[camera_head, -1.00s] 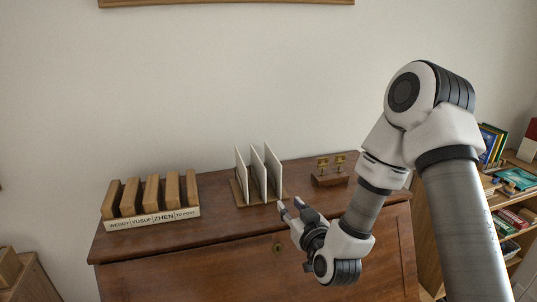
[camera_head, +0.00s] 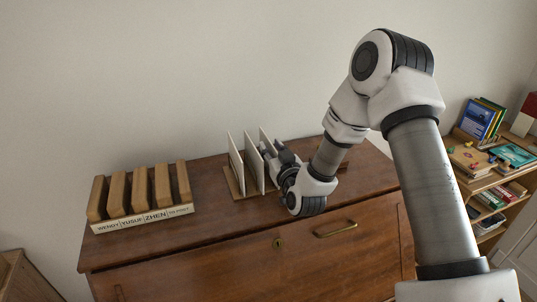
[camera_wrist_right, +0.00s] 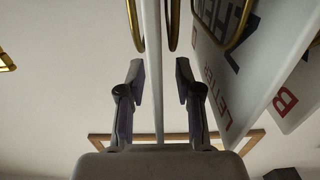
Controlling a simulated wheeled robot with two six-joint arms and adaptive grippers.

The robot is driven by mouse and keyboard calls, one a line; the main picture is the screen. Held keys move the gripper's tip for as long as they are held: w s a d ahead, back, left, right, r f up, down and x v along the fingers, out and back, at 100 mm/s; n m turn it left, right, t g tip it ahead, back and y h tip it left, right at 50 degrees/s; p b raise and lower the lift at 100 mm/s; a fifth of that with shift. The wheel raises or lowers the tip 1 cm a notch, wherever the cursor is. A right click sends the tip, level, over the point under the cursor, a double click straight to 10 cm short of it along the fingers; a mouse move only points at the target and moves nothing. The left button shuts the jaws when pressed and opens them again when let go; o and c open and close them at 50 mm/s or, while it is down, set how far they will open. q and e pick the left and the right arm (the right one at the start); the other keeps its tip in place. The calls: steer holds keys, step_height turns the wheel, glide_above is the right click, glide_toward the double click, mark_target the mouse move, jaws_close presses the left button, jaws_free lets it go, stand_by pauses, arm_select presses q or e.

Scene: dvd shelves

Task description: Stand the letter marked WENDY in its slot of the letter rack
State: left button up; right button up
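The wooden letter rack (camera_head: 145,218) stands at the left of the desk top; its slot labels read WENDY, YUSUF, ZHEN and TO POST. Several white letters stand upright in a wooden holder (camera_head: 232,187), including a left one (camera_head: 235,160) and a middle one (camera_head: 252,164). I cannot read WENDY on any. My right gripper (camera_head: 266,155) is at the right of this holder. In the wrist view the right gripper (camera_wrist_right: 160,82) is open, its fingers either side of a letter seen edge-on (camera_wrist_right: 153,65), with gaps visible. That letter's face is hidden. My left gripper is not in view.
Other letters (camera_wrist_right: 245,70) stand close to the right finger in the wrist view, with brass loops (camera_wrist_right: 173,22) beside them. The brown desk top (camera_head: 208,190) is clear between rack and holder. A bookshelf (camera_head: 485,180) stands at the right.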

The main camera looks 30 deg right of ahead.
steer(key=shift+s+a+r, duration=0.1)
steer(key=shift+s+r, duration=0.15)
steer(key=shift+s, duration=0.2)
jaws_close()
steer(key=shift+w+f, duration=0.15)
steer(key=shift+w, duration=0.1)
